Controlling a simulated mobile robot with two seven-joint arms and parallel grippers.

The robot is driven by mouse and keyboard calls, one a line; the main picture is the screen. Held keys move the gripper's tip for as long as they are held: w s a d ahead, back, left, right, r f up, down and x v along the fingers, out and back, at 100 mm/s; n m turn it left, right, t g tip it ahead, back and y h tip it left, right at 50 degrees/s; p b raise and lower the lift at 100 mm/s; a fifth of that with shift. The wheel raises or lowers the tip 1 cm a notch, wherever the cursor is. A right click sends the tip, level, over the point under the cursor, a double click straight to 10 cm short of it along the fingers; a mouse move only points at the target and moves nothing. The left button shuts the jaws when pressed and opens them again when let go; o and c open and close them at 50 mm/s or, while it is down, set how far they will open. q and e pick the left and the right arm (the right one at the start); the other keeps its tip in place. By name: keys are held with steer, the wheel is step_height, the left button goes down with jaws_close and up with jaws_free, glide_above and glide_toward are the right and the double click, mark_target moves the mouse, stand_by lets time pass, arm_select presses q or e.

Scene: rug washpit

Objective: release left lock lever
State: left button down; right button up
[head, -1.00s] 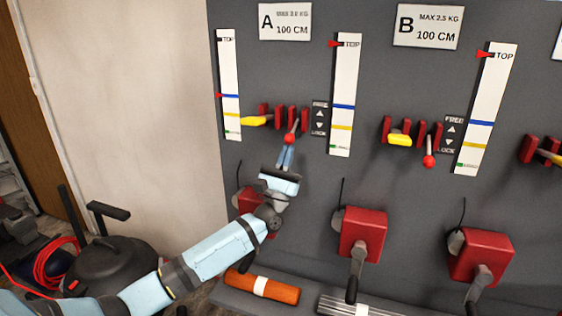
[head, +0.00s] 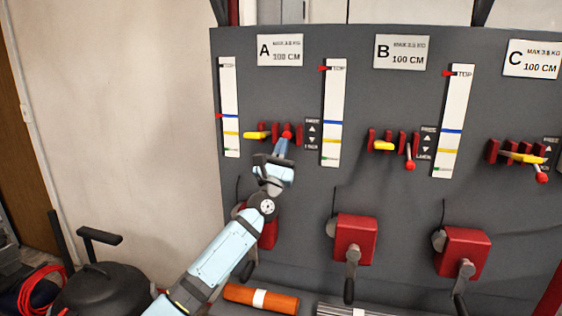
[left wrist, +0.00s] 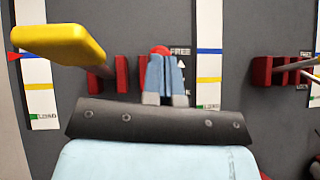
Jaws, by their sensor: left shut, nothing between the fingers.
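The lock lever under sign A ends in a red ball knob (head: 287,134), which stands in front of its red brackets about level with the middle of the FREE/LOCK label (head: 312,135). My left gripper (head: 282,146) is shut and empty, its fingertips just below the knob, touching or nearly so. In the left wrist view the knob (left wrist: 160,49) peeks over the shut fingers (left wrist: 165,80), near the word FREE. The fingers hide the rest of the lever. My right gripper is out of view.
A yellow handle (head: 256,135) sits left of the lever and looms close in the left wrist view (left wrist: 58,42). A red winch box (head: 268,228) is below, partly behind my arm. Panel B's lever knob (head: 410,166) hangs low.

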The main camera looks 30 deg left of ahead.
arm_select(q)
step_height(320, 180, up, 2)
steer(key=shift+w+r+b, duration=0.1)
steer(key=shift+b, duration=0.3)
stand_by(0.5)
steer(key=a+b+v, duration=0.1)
steer(key=b+v, duration=0.3)
steer(key=v, duration=0.9)
steer(key=shift+s+d+f, duration=0.25)
steer(key=shift+d+f, duration=0.1)
steer(key=shift+d, duration=0.1)
